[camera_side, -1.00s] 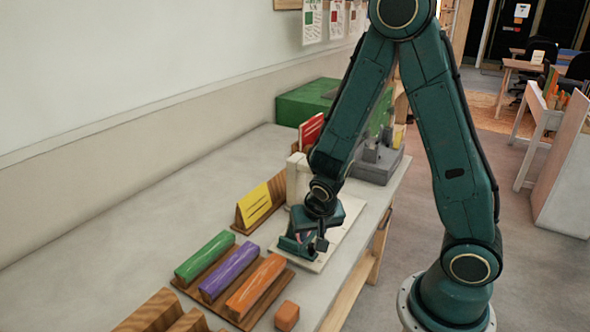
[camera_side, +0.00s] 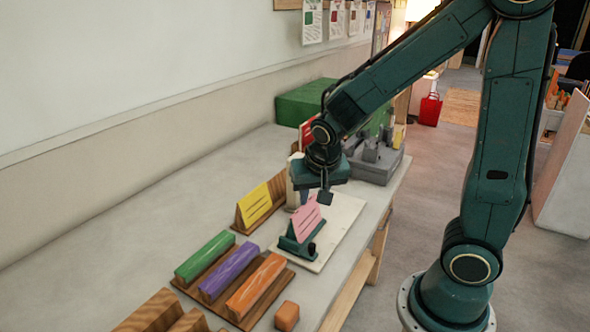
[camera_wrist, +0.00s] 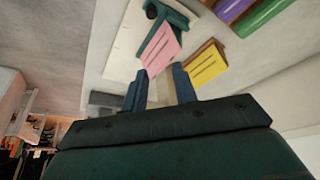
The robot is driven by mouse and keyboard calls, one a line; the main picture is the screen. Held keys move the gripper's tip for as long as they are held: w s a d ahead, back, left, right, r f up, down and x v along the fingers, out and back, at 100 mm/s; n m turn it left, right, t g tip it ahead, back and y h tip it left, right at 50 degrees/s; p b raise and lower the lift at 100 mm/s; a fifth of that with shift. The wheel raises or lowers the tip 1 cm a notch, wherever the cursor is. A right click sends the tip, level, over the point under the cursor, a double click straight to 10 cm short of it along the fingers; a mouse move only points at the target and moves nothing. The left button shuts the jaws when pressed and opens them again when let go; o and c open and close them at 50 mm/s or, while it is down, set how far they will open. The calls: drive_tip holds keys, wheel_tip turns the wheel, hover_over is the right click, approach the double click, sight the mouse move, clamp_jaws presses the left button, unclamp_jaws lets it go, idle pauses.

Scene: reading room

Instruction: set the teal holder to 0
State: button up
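The teal holder (camera_side: 290,243) sits on a pale board and holds a tilted pink card (camera_side: 306,219) with dark lines. A dark round knob (camera_side: 312,248) is on its right end. In the wrist view, the teal holder (camera_wrist: 178,13) and pink card (camera_wrist: 160,48) are beyond the fingers. My gripper (camera_side: 315,196) is above and behind the holder, apart from it. In the wrist view my gripper (camera_wrist: 160,84) has its two fingers spread with nothing held between them. I cannot read any setting marks on the holder.
A yellow card (camera_side: 255,206) stands in a wooden holder to the left. Green (camera_side: 205,254), purple (camera_side: 229,272) and orange (camera_side: 256,285) bars lie on a wooden rack in front. An orange cube (camera_side: 287,315) is near the table edge. A grey block fixture (camera_side: 378,160) and green box (camera_side: 303,101) stand behind.

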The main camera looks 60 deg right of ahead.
wheel_tip(320, 180, up, 5)
drive_tip(key=shift+r, duration=0.15)
idle(0.5)
drive_tip(key=s+a+r+n+t+y, duration=0.1)
drive_tip(key=s+a+r+n, duration=0.2)
drive_tip(key=s, duration=0.3)
drive_tip(key=s+a+r+n+t+y, duration=0.1)
drive_tip(key=s+a+r+n+y, duration=0.1)
drive_tip(key=s+n, duration=0.4)
drive_tip(key=shift+s+a+r, duration=0.7)
drive_tip(key=shift+s+r, duration=0.1)
drive_tip(key=shift+r, duration=0.3)
idle(0.7)
